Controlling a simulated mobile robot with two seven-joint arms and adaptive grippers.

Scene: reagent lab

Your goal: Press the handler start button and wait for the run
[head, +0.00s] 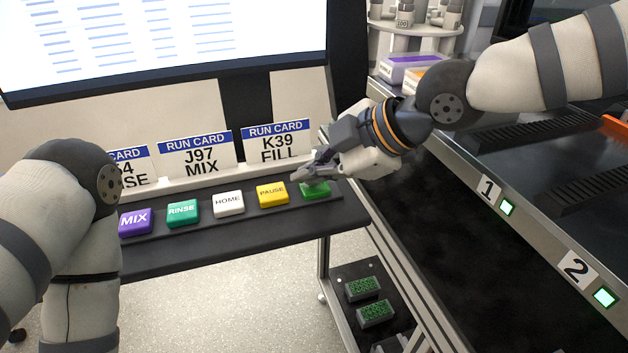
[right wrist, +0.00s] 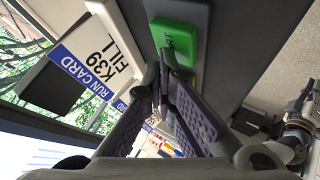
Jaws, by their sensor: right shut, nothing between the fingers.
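A green button (head: 316,190) is the rightmost key in the row on the dark console ledge. Its label is not readable. My right gripper (head: 303,175) is shut and empty, its fingertips at the green button and partly covering it in the head view. In the right wrist view the green button (right wrist: 175,42) lies just beyond the closed fingertips (right wrist: 166,76); I cannot tell whether they touch it. My left arm comes in at the left of the head view, with its gripper out of frame. Part of an orange-ringed wrist, probably my left, shows at the right wrist view's edge, its jaws unclear.
Left of the green button are the yellow PAUSE (head: 272,193), white HOME (head: 228,203), green RINSE (head: 183,212) and purple MIX (head: 135,222) buttons. Run cards (head: 278,142) stand behind them under a screen (head: 160,40). A metal-edged deck with lit green squares (head: 507,207) is at right.

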